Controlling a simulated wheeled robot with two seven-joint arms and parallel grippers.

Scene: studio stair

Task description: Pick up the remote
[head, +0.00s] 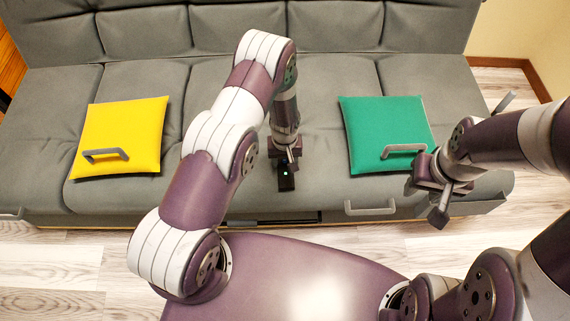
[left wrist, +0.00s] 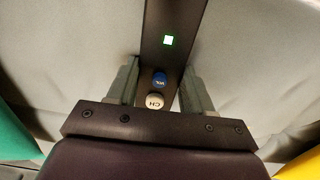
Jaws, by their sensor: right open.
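The remote is a dark slim bar with a lit green square, a blue VOL button and a pale CH button. In the head view the remote (head: 286,181) is at the front part of the sofa seat, under my left gripper (head: 287,163). My right gripper (head: 434,193) is open and empty near the seat's front edge at the right.
The grey sofa (head: 330,95) fills the back. A yellow cushion (head: 135,127) with a grey handle lies at the left, a green cushion (head: 375,125) with a similar handle at the right. Drawer handles (head: 370,208) line the sofa front. Pale wooden floor (head: 60,262) lies before it.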

